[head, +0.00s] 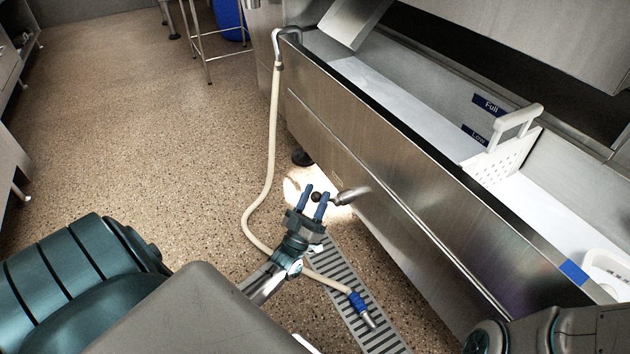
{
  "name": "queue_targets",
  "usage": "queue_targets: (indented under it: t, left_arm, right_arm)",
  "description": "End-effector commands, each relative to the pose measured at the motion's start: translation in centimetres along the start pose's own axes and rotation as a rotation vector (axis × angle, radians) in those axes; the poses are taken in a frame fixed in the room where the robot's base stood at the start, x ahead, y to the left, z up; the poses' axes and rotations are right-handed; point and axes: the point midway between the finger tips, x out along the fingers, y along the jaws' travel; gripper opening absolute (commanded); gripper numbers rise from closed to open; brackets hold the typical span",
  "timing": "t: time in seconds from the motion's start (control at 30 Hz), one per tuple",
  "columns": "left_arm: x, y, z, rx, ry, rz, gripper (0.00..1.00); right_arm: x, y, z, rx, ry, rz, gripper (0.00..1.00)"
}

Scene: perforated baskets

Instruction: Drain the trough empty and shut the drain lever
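The long steel trough (400,155) runs diagonally across the right half of the head view. Its inside looks pale, and I cannot tell how much water is in it. Blue labels "Full" (487,104) and "Low" (476,134) are on its inner wall. The drain lever (350,195) is a metal piece low at the trough's front, with a dark round knob (316,197) at its left end. My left gripper (316,191) is open, its blue fingers apart on either side of the knob. My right arm shows at the lower right, but its gripper is out of view.
A cream hose (271,130) hooks over the trough's far end and runs down the floor. Its blue-collared nozzle (362,306) lies over the slotted floor grate (375,325). Speckled floor is free at left.

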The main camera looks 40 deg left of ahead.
Motion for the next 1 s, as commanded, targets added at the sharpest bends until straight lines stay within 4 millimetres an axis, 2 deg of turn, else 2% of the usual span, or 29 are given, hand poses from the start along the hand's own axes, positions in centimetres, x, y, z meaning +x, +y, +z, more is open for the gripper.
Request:
queue_targets:
  t: [0.23, 0.7, 0.83, 1.0]
  left_arm:
    - [-0.8, 0.0, -0.1, 0.0, 0.0, -0.001, 0.48]
    - [-9.3, 0.0, 0.0, 0.001, -0.002, -0.001, 0.48]
    - [-10.5, 0.0, 0.0, 0.0, -0.001, -0.001, 0.48]
    - [-10.9, 0.0, -0.1, 0.0, 0.001, 0.0, 0.48]
  right_arm:
    - [0.3, -0.1, 0.1, 0.0, 0.002, 0.0, 0.0]
    - [1.5, -0.5, 0.5, 0.002, 0.026, 0.0, 0.0]
    - [1.6, -0.5, 0.5, 0.002, 0.027, 0.0, 0.0]
    - [1.6, -0.5, 0.5, 0.002, 0.028, 0.0, 0.0]
